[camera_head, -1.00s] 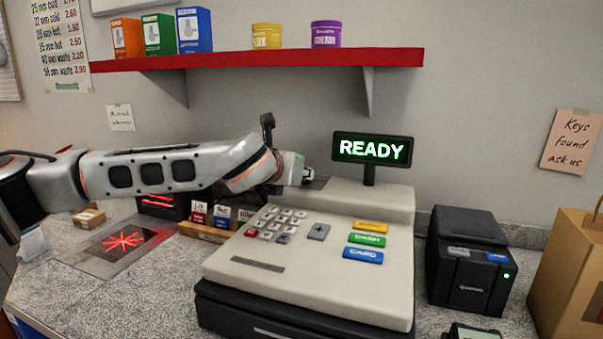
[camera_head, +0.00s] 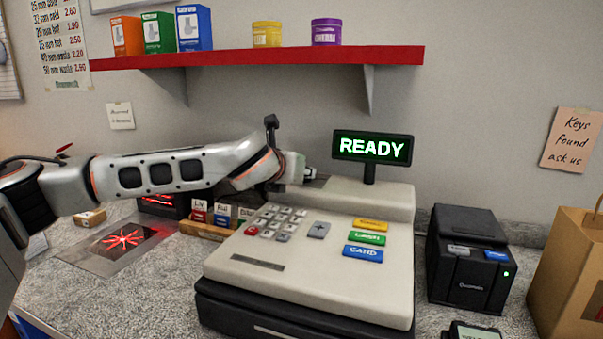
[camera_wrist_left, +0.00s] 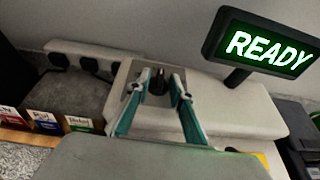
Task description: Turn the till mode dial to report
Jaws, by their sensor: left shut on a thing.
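The till (camera_head: 300,240) is a cream register on a black drawer, with a screen (camera_head: 372,148) reading READY in green. Its dark mode dial (camera_wrist_left: 160,79) stands on a grey plate on the raised back part of the till, in the left wrist view. My left gripper (camera_head: 312,175) reaches over that back part from the left. In the left wrist view its two teal-edged fingers (camera_wrist_left: 157,88) are on either side of the dial and shut on it. The dial's markings and pointer cannot be read. In the head view the gripper hides the dial. My right gripper is not in view.
A black printer (camera_head: 468,260) and a paper bag (camera_head: 570,270) stand to the right. Small labelled boxes (camera_head: 222,215) and a scanner plate (camera_head: 120,240) lie to the left. A red shelf (camera_head: 260,60) with boxes and tins hangs above the arm.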

